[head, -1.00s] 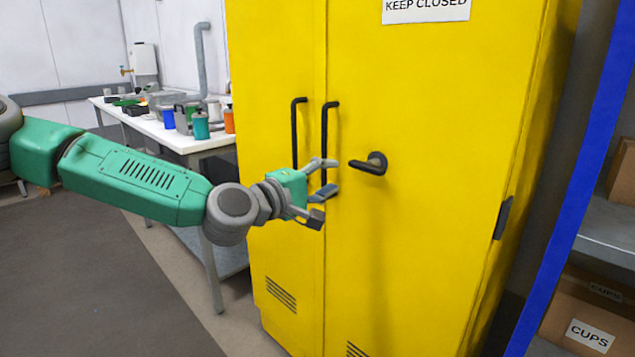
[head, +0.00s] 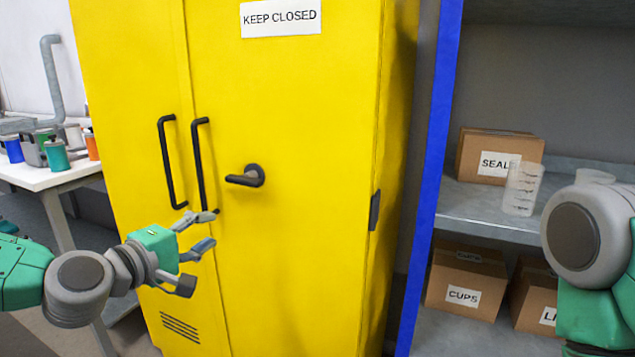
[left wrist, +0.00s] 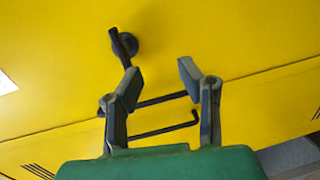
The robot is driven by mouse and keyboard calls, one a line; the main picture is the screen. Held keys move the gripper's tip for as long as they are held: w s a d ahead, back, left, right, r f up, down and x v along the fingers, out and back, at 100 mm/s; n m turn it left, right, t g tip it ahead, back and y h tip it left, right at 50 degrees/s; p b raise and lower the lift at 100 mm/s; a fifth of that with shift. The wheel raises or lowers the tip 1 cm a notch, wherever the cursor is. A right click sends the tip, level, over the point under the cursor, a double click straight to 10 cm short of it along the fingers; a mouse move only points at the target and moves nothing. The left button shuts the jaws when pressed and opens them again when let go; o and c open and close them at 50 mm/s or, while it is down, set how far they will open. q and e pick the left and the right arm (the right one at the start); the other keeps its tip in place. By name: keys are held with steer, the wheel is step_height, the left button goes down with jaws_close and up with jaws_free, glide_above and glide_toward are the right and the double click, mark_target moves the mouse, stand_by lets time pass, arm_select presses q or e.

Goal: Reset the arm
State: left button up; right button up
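My left gripper (head: 207,229) is open and empty in front of the yellow cabinet, just below the lower ends of its two black bar handles. In the left wrist view its two fingers (left wrist: 159,82) are spread apart with nothing between them, and the black lever handle (left wrist: 124,46) and bar handles (left wrist: 160,115) show beyond. My left arm (head: 80,280) comes in low at the left. My right arm (head: 590,250) shows in part at the right edge; its gripper is out of view.
The yellow cabinet (head: 290,130) is closed, with a lever handle (head: 246,176). At right a blue-posted shelf (head: 480,212) holds boxes and a clear measuring cup (head: 522,188). A white table (head: 45,178) with several containers stands at left.

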arm_select(q)
steer(key=s+d+f+m+g, duration=0.25)
steer(key=s+f, duration=0.35)
steer(key=f, duration=0.3)
steer(key=s+d+f+m+g+y, duration=0.1)
steer(key=s+d+f+m+g, duration=0.1)
steer(key=s+f+g, duration=0.45)
steer(key=s+d+f+m, duration=0.25)
steer(key=s+f, duration=0.25)
steer(key=f, duration=0.6)
steer(key=s+a+f+m+g+y, duration=0.2)
steer(key=s+a+f+m, duration=0.1)
steer(key=s, duration=0.6)
steer(key=s+a+f+m+g+y+p, duration=0.1)
steer(key=s+a+f+m+g+y, duration=0.2)
steer(key=s+a+f, duration=0.3)
steer(key=s+a, duration=0.2)
steer(key=s, duration=0.1)
steer(key=shift+a+m+g, duration=0.15)
steer(key=shift+m+g, duration=0.15)
steer(key=shift+w, duration=0.1)
